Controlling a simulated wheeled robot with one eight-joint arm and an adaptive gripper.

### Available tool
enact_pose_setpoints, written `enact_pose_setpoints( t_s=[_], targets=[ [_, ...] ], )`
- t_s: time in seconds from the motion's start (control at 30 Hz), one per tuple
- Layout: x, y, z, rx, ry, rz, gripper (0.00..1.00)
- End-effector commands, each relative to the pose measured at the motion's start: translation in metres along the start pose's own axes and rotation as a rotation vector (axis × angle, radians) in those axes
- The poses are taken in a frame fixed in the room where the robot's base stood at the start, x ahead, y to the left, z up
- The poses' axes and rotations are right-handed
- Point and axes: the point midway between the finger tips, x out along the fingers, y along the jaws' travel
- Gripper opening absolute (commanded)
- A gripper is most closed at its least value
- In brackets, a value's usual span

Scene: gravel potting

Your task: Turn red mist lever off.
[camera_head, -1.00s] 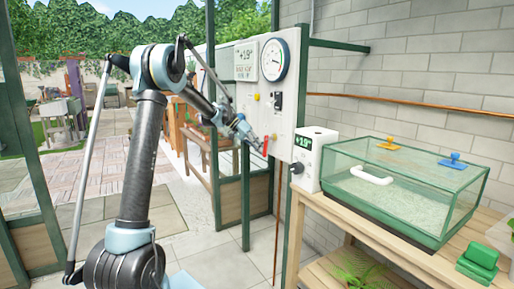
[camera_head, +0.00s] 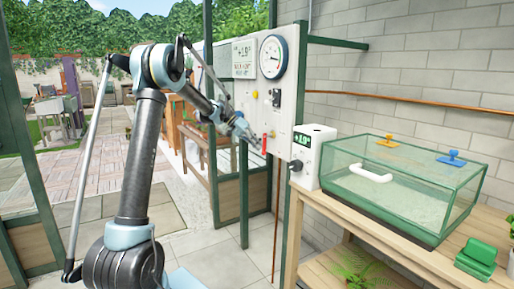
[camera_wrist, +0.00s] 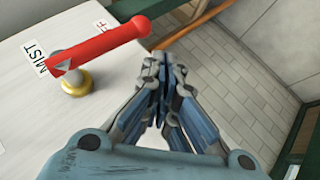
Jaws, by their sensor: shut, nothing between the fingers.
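The red mist lever (camera_head: 264,143) is on the white panel (camera_head: 283,125). In the wrist view the red lever (camera_wrist: 105,42) sits on a round brass-coloured base (camera_wrist: 76,82), its free end reaching towards my fingertips. A label reading MIST (camera_wrist: 34,56) lies beside its base, and a second label with a red letter (camera_wrist: 104,26) is partly hidden by the lever. My gripper (camera_wrist: 162,68) is shut and empty, its tips just beside the lever's free end; contact cannot be made out. In the head view my gripper (camera_head: 254,141) is close to the lever's left side.
A dial gauge (camera_head: 272,57) and a black switch (camera_head: 276,97) are higher on the panel. A white box with a display (camera_head: 314,157) and a glass case (camera_head: 400,190) stand on a wooden bench (camera_head: 385,240) at the right. Open floor lies left of the panel.

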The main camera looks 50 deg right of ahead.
Motion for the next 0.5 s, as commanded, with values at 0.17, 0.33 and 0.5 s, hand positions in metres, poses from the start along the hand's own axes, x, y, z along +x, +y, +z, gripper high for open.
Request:
enact_pose_setpoints(
  t_s=[0.17, 0.33, 0.5],
  targets=[
    [-0.023, -0.024, -0.005, -0.006, 0.005, -0.003, 0.00],
    [-0.049, -0.044, 0.000, -0.006, 0.005, -0.003, 0.00],
    [-0.071, -0.059, 0.004, -0.005, 0.005, -0.003, 0.00]
  ],
)
